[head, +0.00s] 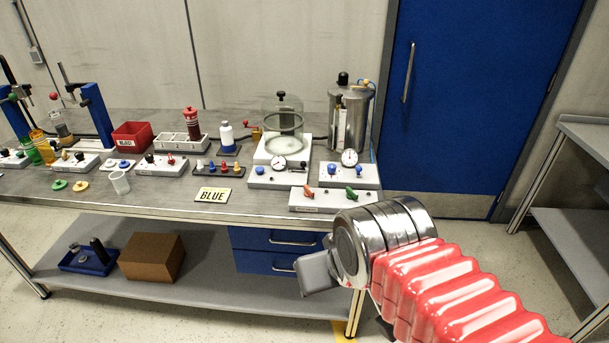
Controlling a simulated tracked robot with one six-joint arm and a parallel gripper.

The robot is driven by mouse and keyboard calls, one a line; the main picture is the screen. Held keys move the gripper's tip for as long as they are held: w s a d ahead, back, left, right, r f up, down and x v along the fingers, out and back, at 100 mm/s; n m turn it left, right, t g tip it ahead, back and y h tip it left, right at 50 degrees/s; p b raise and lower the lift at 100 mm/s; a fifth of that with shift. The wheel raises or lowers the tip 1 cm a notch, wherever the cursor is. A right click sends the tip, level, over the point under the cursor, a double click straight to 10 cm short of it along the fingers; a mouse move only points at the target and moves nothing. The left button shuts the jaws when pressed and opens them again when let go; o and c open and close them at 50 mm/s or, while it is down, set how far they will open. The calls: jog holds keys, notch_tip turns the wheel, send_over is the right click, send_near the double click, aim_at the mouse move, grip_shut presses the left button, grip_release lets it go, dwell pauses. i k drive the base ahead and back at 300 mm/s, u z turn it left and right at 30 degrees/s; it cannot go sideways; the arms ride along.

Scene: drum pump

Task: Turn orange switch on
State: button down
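An orange switch (308,191) sits on a pale switch box (318,203) at the front right of the bench. A green switch (351,192) is beside it on the same box. Both are small levers; I cannot read their exact position. My gripper (314,273) is a grey part at the end of my arm, in the lower middle of the head view. It is in front of the bench and lower in the picture than the orange switch, apart from it. Its fingers are not clear, so I cannot tell if it is open.
Behind the box stand gauge panels (277,177), a glass bell jar (283,122) and a metal drum (350,118). Blue drawers (268,240) are under the bench (160,204). Open floor lies to the right.

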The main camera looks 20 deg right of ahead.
aim_at(308, 192)
jog(key=u, duration=0.2)
jog(key=i, duration=1)
jog(key=u, duration=0.15)
